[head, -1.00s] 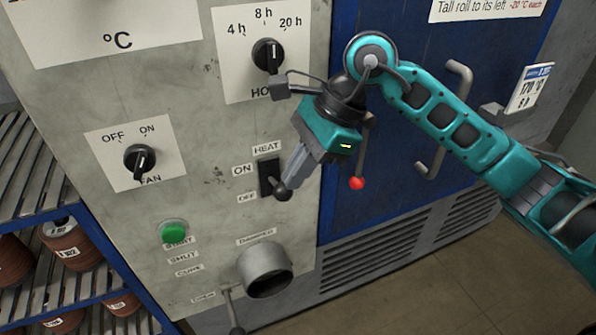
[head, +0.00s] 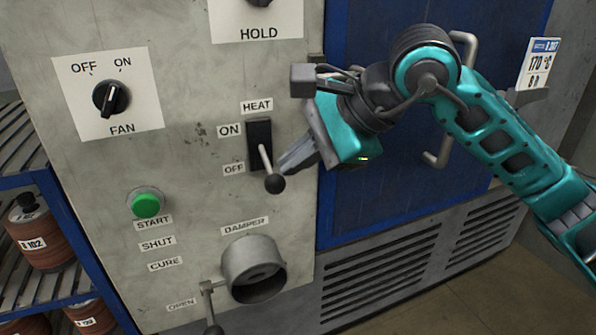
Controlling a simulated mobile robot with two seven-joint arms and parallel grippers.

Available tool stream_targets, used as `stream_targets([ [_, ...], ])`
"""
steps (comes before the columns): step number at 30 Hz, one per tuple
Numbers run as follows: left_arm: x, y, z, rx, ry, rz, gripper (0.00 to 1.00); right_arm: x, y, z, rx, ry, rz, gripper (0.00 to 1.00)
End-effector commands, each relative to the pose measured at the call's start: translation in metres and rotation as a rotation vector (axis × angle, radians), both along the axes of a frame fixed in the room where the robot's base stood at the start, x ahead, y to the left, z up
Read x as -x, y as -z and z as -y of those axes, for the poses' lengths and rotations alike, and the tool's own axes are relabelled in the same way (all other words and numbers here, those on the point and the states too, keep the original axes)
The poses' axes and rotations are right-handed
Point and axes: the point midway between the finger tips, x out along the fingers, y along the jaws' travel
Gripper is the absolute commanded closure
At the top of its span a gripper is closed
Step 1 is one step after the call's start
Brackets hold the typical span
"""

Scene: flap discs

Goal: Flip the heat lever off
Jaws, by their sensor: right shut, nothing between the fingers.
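The heat lever (head: 265,157) sticks out of a black slot plate between the ON and OFF labels, under the HEAT label (head: 257,106). Its shaft slants down and its dark ball knob (head: 275,184) sits low, just right of the OFF label (head: 233,169). My right gripper (head: 284,169) is shut and empty. Its fingertips are just right of the lever, close above the knob; I cannot tell whether they touch it. My left gripper is out of view.
The fan knob (head: 111,98) and green START button (head: 146,204) are to the left. The damper pipe (head: 254,270) juts out below, with a handle (head: 209,306) beside it. A blue door (head: 395,60) is on the right. A shelf with disc stacks (head: 42,236) stands at left.

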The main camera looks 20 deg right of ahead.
Motion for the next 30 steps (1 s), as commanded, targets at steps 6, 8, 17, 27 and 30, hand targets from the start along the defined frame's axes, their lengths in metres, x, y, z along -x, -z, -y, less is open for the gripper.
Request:
stream_targets([
  [6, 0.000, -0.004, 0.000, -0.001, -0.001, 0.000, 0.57, 0.000, -0.005, 0.000, 0.000, 0.000, -0.002, 1.00],
  [8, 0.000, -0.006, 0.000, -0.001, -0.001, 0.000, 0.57, 0.000, -0.008, 0.000, 0.000, 0.000, -0.003, 1.00],
  [17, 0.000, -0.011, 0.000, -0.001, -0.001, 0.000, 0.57, 0.000, -0.017, 0.000, 0.001, -0.001, -0.004, 1.00],
  [27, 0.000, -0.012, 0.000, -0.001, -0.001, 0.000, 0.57, 0.000, -0.019, 0.001, 0.001, 0.000, -0.003, 1.00],
  [30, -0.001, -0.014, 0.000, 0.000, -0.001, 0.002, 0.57, 0.001, -0.025, 0.005, 0.002, -0.001, -0.003, 1.00],
])
